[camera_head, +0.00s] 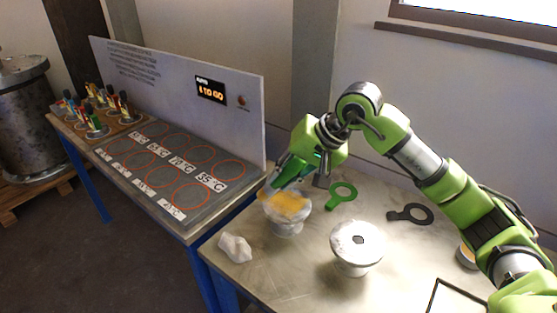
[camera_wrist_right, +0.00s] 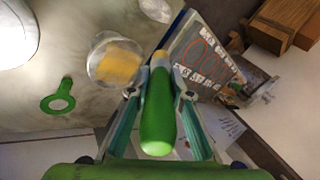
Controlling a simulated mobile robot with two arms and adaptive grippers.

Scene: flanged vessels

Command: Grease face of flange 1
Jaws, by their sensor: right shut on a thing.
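A pale flanged vessel (camera_head: 287,226) stands near the table's left edge. Yellow grease (camera_head: 287,203) covers much of its top face; I cannot read a number on it. My right gripper (camera_head: 284,180) is above this face, shut on a green-handled tool (camera_wrist_right: 158,118) with a yellowish tip. In the right wrist view the tip is beside the greased flange (camera_wrist_right: 101,46); I cannot tell whether it touches. A second flanged vessel (camera_head: 357,240) to the right has a pale face with a dark centre hole and no visible grease. My left gripper is not in view.
A crumpled white cloth (camera_head: 235,247) lies left of the greased vessel. A green ring tool (camera_head: 342,193) and a dark ring tool (camera_head: 412,213) lie behind. A yellow-topped pot (camera_head: 466,254) is partly hidden by my arm. A board with orange circles (camera_head: 160,165) stands left.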

